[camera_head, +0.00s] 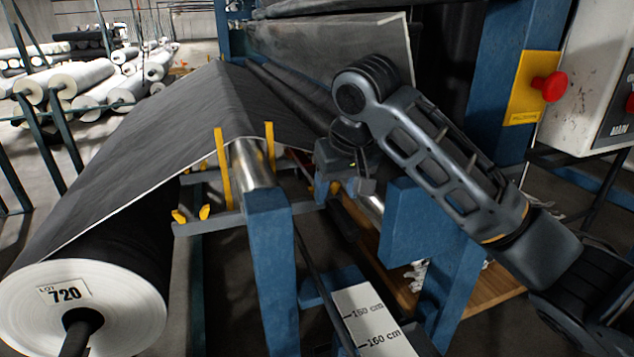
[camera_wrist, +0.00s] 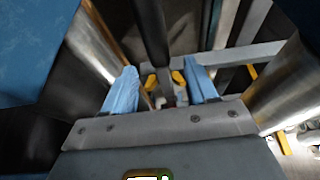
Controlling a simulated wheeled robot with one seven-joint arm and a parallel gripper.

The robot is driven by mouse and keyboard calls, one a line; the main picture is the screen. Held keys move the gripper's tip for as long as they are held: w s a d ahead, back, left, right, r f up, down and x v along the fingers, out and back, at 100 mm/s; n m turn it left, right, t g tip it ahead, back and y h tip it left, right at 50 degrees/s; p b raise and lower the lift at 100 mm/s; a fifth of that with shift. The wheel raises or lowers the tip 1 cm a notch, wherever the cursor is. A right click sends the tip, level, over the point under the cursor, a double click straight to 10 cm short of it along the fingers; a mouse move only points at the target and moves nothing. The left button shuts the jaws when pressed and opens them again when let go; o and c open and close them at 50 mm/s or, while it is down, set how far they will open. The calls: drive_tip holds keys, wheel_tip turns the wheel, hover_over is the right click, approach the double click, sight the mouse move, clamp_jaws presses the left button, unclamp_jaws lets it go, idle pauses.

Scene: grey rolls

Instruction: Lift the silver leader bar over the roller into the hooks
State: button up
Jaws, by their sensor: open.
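My gripper (camera_head: 345,188) hangs low between the blue posts, right of the shiny roller (camera_head: 252,163). In the wrist view its two pale blue fingers (camera_wrist: 162,92) are apart. A dark bar (camera_wrist: 152,35) and small yellow hooks (camera_wrist: 178,78) show between and beyond them; I cannot tell whether the fingers touch either. A shiny silver cylinder (camera_head: 372,205) lies right of the gripper, partly hidden; I cannot tell whether it is the leader bar. Yellow hooks (camera_head: 204,212) stand on a grey bracket left of the roller. Grey cloth (camera_head: 175,120) drapes towards the roller.
A large roll (camera_head: 95,300) marked 720 stands at the lower left. Blue posts (camera_head: 272,270) and a blue block (camera_head: 418,230) flank the gripper closely. Yellow uprights (camera_head: 222,170) rise by the roller. A red button (camera_head: 550,87) is at the right.

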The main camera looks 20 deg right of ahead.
sight(333, 201)
drive_tip(key=shift+x, duration=1.55)
clamp_jaws()
drive_tip(key=shift+r, duration=0.1)
